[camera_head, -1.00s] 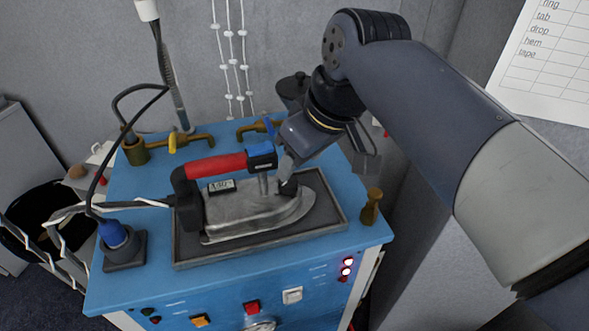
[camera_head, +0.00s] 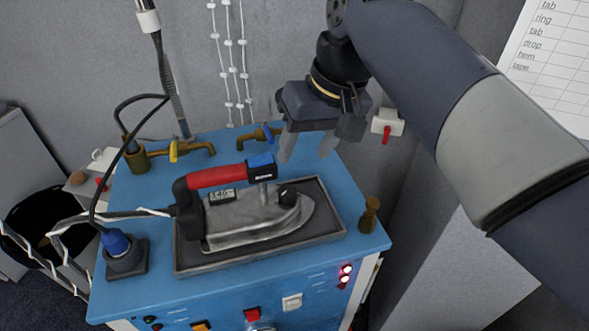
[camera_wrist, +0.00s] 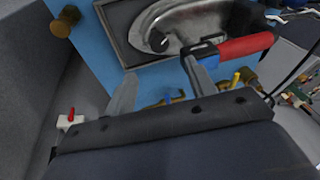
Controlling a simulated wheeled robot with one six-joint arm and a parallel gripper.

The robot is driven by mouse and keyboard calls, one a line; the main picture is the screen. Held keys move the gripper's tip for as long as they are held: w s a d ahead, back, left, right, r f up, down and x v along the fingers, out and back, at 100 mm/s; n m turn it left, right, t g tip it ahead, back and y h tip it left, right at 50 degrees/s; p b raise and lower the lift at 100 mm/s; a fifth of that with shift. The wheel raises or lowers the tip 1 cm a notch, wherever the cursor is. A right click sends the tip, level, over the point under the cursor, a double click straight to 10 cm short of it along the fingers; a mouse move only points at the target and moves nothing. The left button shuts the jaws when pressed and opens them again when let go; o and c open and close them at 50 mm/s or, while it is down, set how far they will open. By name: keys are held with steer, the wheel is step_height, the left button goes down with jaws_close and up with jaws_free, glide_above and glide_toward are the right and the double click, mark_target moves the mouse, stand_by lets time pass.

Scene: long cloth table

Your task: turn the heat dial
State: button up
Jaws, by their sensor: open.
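A steam iron (camera_head: 250,218) with a grey metal body, a red handle (camera_head: 215,171) and a blue and black handle end lies on a dark tray (camera_head: 330,215). A small black dial (camera_head: 288,194) sits on the iron's body near its pointed end; in the wrist view the dial (camera_wrist: 158,41) shows small and dark. A small display (camera_head: 221,196) under the handle shows digits too small to read surely. My gripper (camera_head: 306,152) is open and empty, above and behind the dial, apart from the iron. Its two fingers (camera_wrist: 158,75) also show in the wrist view.
The blue cabinet (camera_head: 130,280) carries brass valves (camera_head: 188,150) behind the iron, a brass post (camera_head: 370,213) at right and a blue-capped fitting (camera_head: 118,250) with a cable at left. Switches and lit red lamps (camera_head: 346,275) are on its front.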

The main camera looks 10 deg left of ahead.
mark_target(288, 190)
steer(key=w+m+g+p, duration=0.3)
steer(key=w+m+g, duration=0.2)
steer(key=m, duration=0.8)
steer(key=x, duration=1.1)
steer(key=shift+w+f, duration=0.1)
steer(key=shift+w, duration=0.15)
steer(key=c, duration=1)
steer(key=shift+s+d+m+t+p, duration=0.15)
steer(key=shift+m+t+p, duration=0.15)
steer(key=shift+m+p, duration=0.7)
steer(key=shift+m, duration=0.8)
